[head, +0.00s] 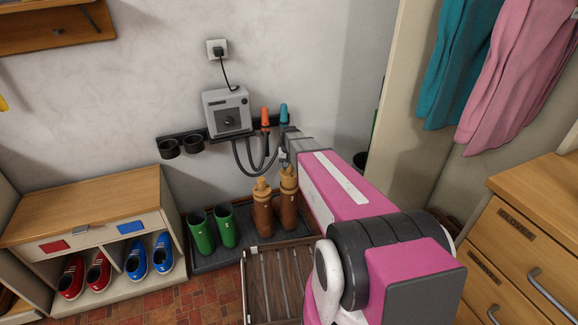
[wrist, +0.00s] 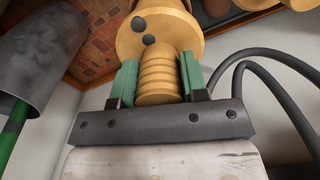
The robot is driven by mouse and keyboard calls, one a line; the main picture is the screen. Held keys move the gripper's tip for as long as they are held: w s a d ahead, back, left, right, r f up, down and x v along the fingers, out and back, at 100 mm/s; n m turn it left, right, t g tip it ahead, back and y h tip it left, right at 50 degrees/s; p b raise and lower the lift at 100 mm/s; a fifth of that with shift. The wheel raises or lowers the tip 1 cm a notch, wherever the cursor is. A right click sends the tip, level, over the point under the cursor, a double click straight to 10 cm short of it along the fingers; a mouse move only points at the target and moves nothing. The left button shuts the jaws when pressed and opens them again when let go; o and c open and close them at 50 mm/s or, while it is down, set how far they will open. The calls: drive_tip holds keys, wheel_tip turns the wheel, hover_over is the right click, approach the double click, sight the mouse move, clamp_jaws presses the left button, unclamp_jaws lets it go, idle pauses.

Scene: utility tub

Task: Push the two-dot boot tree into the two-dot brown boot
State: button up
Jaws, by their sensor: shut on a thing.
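My gripper (wrist: 158,78) is shut on the ribbed grip of a tan boot tree (wrist: 177,30) with two dark dots. In the head view my gripper (head: 289,164) is above the right brown boot (head: 289,210), and the held tree (head: 288,181) is in line with that boot's top. How deep it sits is hidden. The left brown boot (head: 263,215) stands beside it, with another tan tree (head: 262,186) at its top. The boots' marks are too small to count in the head view.
Green boots (head: 213,231) stand left on the dark tray (head: 205,264). The grey dryer box (head: 228,112) and its hoses (head: 245,160) are on the wall behind. A slatted wooden stand (head: 278,283) lies in front.

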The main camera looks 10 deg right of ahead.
sight(289, 176)
drive_tip(key=shift+f, duration=3.35)
idle(1.1)
drive_tip(key=o, duration=1.1)
drive_tip(key=shift+c, duration=0.2)
